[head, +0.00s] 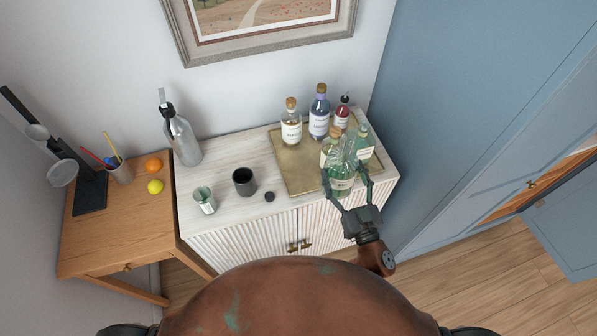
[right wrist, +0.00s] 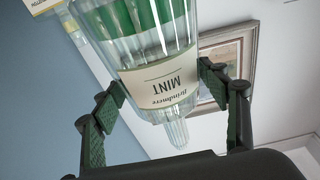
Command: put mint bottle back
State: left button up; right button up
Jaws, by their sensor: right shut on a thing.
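The mint bottle (head: 341,184) is clear ribbed glass with green contents, a cream label and a clear stopper. In the right wrist view the bottle (right wrist: 160,70) shows upside down, its label reading MINT. My right gripper (head: 346,180) is shut on it, one finger on each side. In the head view the bottle looks roughly upright at the front right of the brass tray (head: 296,168). I cannot tell whether its base touches the tray. My left gripper is not in view.
Close behind the mint bottle stand a yellow-green bottle (head: 329,150) and a teal bottle (head: 364,146). Clear (head: 291,128), purple (head: 319,118) and red (head: 342,113) bottles stand further back. The tray's left front is bare. A dark cup (head: 244,182) stands left of the tray.

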aim_at(334, 179)
jog(key=a+y, duration=0.1)
jog(key=a, duration=0.1)
jog(key=a+n+g+y, duration=0.1)
jog(key=shift+a+r+n, duration=0.2)
jog(key=shift+a+n, duration=0.1)
jog(key=shift+a, duration=0.1)
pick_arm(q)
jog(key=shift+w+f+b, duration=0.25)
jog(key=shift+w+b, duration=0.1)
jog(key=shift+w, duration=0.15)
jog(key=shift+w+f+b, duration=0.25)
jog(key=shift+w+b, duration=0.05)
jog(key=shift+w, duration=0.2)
pick_arm(e)
jog(key=w+a+f+y, duration=0.1)
jog(key=w+a+f, duration=0.3)
jog(key=w+f, duration=0.2)
jog(key=w+a+f+n, duration=0.1)
jog(key=w+a+f, duration=0.3)
jog(key=w+f, duration=0.2)
jog(key=shift+w+f+g+y, duration=0.3)
jog(key=shift+w+f+y, duration=0.1)
jog(key=shift+f, duration=0.25)
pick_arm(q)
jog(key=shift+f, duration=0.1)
pick_arm(e)
jog(key=shift+f, duration=0.1)
